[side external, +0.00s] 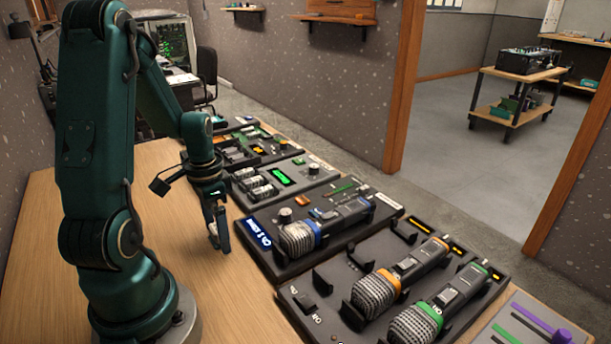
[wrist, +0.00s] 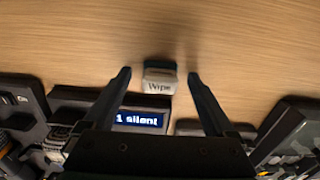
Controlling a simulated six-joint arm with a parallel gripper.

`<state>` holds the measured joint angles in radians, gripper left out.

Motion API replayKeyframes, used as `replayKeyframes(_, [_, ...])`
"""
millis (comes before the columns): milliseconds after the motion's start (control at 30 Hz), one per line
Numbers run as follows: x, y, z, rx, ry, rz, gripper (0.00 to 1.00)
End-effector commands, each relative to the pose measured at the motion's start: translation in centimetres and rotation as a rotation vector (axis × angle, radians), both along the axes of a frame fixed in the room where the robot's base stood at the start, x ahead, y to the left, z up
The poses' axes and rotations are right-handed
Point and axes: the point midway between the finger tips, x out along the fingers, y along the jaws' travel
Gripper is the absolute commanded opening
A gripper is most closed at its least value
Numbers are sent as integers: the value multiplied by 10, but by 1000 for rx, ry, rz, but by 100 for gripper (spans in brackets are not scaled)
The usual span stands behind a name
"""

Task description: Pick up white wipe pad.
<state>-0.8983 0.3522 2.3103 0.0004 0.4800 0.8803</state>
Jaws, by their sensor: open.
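The white wipe pad (wrist: 160,84) is a small block marked "Wipe" with a dark teal back edge, lying on the bare wooden table. In the wrist view it sits between the two fingers of my gripper (wrist: 159,75), with a visible gap on each side. My gripper is open and holds nothing. In the side external view my gripper (side external: 219,243) points down low over the table, left of the row of panels. I cannot make out the pad in that view; the gripper may hide it.
A dark panel with a lit "1 silent" display (wrist: 138,120) lies close to the pad. A microphone with a blue ring (side external: 325,228) rests on a panel right of my gripper. More panels with microphones (side external: 400,277) line the table. Bare wood (side external: 215,300) is free in front.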

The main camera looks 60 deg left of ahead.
Motion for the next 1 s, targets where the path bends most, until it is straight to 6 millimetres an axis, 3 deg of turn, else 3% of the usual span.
replayKeyframes(200, [0, 0, 0, 1, -1, 0, 90])
replayKeyframes(433, [0, 0, 0, 1, -1, 0, 2])
replayKeyframes(767, [1, 1, 5, 4, -3, 0, 0])
replayKeyframes(1000, [2, 2, 39, 9, -8, 0, 0])
